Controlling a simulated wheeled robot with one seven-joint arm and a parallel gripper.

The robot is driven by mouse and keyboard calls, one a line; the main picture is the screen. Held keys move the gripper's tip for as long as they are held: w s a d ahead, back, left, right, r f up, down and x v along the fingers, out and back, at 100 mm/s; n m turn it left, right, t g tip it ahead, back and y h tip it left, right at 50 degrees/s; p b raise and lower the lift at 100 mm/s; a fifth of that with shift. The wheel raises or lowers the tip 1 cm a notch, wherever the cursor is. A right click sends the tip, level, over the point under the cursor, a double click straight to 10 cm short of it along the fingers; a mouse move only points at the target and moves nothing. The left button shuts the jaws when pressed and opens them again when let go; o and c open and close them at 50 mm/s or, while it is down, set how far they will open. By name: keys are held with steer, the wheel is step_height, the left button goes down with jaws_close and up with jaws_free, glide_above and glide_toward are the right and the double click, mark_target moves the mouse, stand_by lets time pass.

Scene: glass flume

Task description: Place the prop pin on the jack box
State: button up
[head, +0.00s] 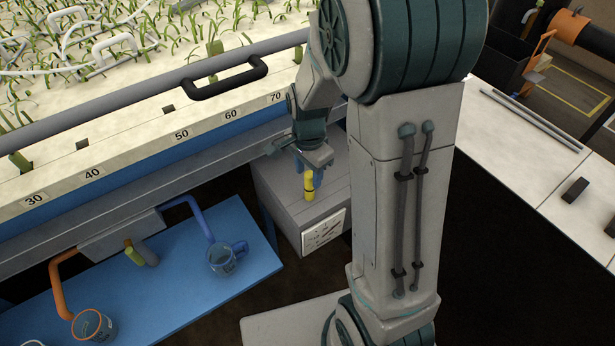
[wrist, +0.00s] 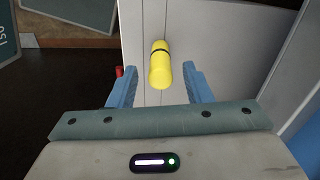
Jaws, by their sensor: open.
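The prop pin, a yellow cylinder with a dark band (head: 309,186), stands on top of the grey jack box (head: 328,207), near its front edge in the head view. The box has a white label on its front. My gripper (head: 312,170) is right above the box, pointing down at the pin. In the wrist view the pin (wrist: 160,62) lies between the two blue fingers of my gripper (wrist: 159,70), with a visible gap on each side. The fingers are open and do not appear to touch it. The pin's lower end against the pale box top (wrist: 205,40) is hard to make out.
The numbered flume edge (head: 150,150) with a dark handle (head: 225,77) runs just behind my gripper. A white counter (head: 520,140) is at right.

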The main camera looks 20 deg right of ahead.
step_height(320, 180, up, 8)
steer(key=shift+r, duration=0.2)
steer(key=s+r+n+t, duration=0.1)
steer(key=s+r+n, duration=0.1)
steer(key=s+n, duration=0.4)
steer(key=s+r+n+t, duration=0.1)
steer(key=s+r+n, duration=0.2)
steer(key=s+n, duration=0.3)
steer(key=shift+s+d+r+n+t, duration=0.15)
steer(key=shift+s+r+n+t, duration=0.2)
steer(key=shift+s, duration=0.6)
